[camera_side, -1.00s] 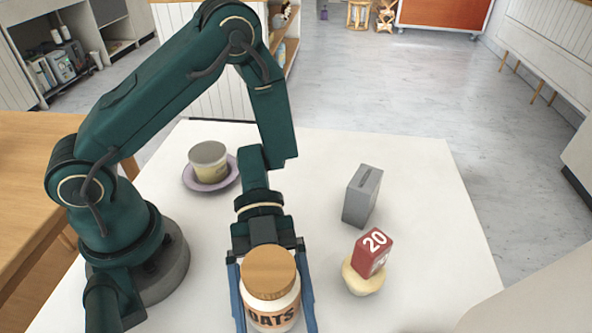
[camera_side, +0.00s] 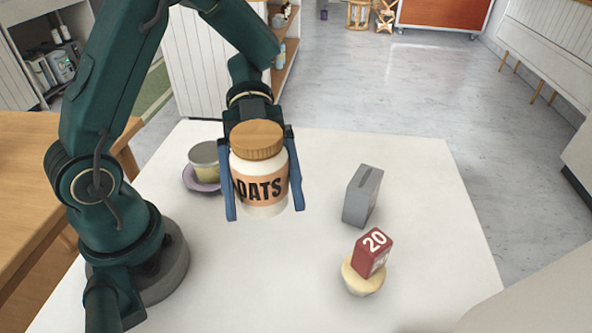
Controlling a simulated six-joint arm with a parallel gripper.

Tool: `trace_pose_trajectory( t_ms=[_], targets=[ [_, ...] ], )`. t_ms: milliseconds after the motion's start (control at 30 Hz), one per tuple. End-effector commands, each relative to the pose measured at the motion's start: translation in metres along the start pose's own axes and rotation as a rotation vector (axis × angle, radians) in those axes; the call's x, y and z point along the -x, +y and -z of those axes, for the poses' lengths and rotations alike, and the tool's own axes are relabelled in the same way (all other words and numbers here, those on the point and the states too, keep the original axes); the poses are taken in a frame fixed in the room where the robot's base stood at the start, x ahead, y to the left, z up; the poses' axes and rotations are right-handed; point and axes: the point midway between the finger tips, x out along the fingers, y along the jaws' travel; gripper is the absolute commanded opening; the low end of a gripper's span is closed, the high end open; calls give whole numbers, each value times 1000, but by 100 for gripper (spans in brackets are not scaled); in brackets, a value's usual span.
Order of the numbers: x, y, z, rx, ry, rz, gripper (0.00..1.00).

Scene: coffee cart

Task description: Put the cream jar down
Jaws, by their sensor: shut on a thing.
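The cream jar (camera_side: 262,207) is off-white with a tan lid and an orange label reading OATS. It is nearly upright between the two blue fingers of my gripper (camera_side: 265,212), which is shut on its sides. The jar appears to be held up above the white table (camera_side: 250,280). I see no contact between its base and the tabletop, but its exact height is hard to tell.
A grey cup (camera_side: 204,160) sits on a purple saucer (camera_side: 203,186) behind and left of the jar. A grey slotted block (camera_side: 361,197) stands to the right. A red block marked 20 (camera_side: 372,254) rests on a pale yellow round item (camera_side: 362,281). The front middle of the table is clear.

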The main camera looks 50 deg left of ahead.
Motion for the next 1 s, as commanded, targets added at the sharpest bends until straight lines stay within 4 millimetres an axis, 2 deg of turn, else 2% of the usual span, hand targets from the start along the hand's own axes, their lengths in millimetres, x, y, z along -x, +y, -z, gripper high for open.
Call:
trace_pose_trajectory(
  t_ms=[167,300,467,567,700,833,1000],
  targets=[
    [23,-21,2,20,-2,64,0],
    [67,-43,-12,80,-2,210,0],
    [132,-52,-36,166,-1,411,0],
    [171,-45,-52,217,0,531,0],
    [220,-24,-74,282,0,686,0],
    [252,0,-92,331,1,802,0],
    [271,25,-106,371,2,896,0]
  ],
)
